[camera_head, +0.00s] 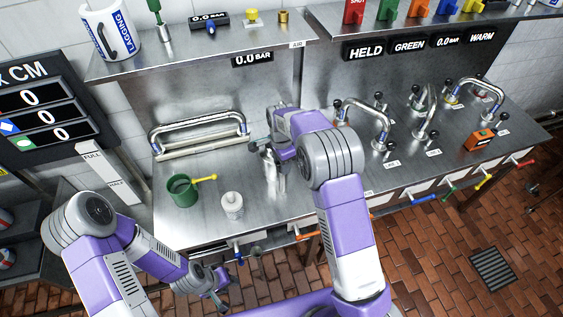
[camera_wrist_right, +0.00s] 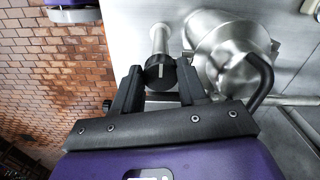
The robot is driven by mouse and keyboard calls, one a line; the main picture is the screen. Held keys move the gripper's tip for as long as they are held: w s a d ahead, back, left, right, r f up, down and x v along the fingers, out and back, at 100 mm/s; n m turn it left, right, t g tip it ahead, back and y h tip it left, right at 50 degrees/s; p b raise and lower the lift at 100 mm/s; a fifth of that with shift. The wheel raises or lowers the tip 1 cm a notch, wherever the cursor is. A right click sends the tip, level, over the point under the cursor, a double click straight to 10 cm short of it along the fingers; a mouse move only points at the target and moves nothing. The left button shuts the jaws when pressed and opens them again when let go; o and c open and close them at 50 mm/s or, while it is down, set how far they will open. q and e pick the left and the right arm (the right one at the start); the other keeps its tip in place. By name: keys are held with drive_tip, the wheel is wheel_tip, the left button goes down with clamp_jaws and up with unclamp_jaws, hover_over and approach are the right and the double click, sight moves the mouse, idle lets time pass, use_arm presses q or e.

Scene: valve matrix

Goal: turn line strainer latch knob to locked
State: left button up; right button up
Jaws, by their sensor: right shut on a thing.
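The line strainer (camera_head: 271,172) is a shiny metal body standing on the steel counter, partly hidden by my right arm. It also shows in the right wrist view (camera_wrist_right: 222,50) as a metal cylinder with a dark curved handle. Next to it, a black knob (camera_wrist_right: 160,73) with a white pointer line sits on a pale metal stem. My right gripper (camera_wrist_right: 159,80) has its two black fingers on either side of this knob and is shut on it. In the head view my right gripper (camera_head: 264,146) is largely hidden. My left gripper (camera_head: 222,293) hangs low, before the counter's front edge, away from the strainer.
Bent taps (camera_head: 370,119) stand to the right. Coloured lever handles (camera_head: 424,197) stick out along the front edge.

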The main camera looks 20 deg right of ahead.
idle(0.3)
drive_tip(key=o, duration=1.1)
drive_tip(key=shift+c, duration=0.2)
